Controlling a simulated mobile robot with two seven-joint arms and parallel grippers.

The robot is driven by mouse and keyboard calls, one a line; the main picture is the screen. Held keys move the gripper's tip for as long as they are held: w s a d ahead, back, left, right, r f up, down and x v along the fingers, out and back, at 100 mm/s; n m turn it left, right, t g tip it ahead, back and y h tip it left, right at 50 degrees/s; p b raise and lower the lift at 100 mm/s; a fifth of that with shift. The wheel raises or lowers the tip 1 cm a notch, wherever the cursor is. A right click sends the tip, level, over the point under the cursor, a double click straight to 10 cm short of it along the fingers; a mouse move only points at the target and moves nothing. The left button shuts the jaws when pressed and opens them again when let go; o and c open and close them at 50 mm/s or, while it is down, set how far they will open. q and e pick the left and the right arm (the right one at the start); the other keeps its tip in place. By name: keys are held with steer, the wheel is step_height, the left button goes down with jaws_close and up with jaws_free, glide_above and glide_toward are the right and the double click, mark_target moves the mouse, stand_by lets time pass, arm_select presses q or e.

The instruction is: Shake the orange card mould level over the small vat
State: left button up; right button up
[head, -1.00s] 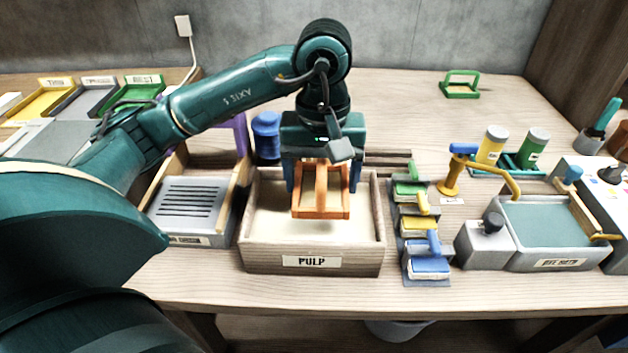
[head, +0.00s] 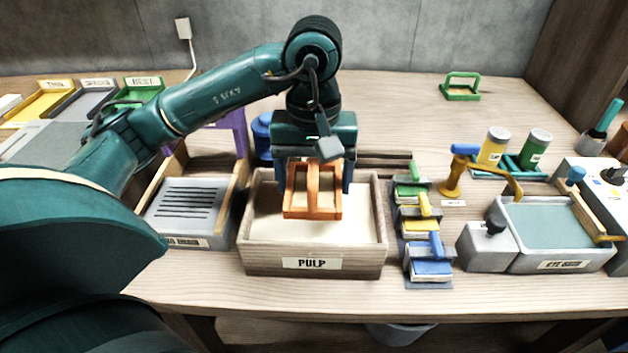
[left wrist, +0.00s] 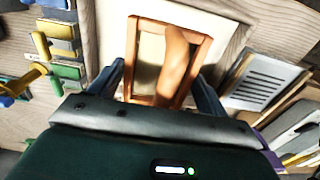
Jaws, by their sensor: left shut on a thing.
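The orange card mould (head: 313,213) is a small rectangular frame with a raised handle bar. My left gripper (head: 313,180) is shut on it and holds it above the wooden vat marked PULP (head: 250,262), which is filled with pale pulp. In the head view the mould hangs over the middle of the vat, clear of the pulp, and looks slightly tilted. The left wrist view shows the mould (left wrist: 205,50) between the two fingers (left wrist: 160,88), with the pale vat beyond it. My right gripper is not in view.
A slotted drain tray (head: 190,205) stands left of the vat. Green, yellow and blue brushes or blocks (head: 428,268) stand close on its right. Farther right are a yellow tap (head: 452,178) and a dye bath (head: 545,225). A green mould (head: 461,92) lies at the back.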

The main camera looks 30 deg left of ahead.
arm_select(q)
steer(key=shift+r+p, duration=1.55)
steer(key=shift+r, duration=0.5)
steer(key=shift+f, duration=0.1)
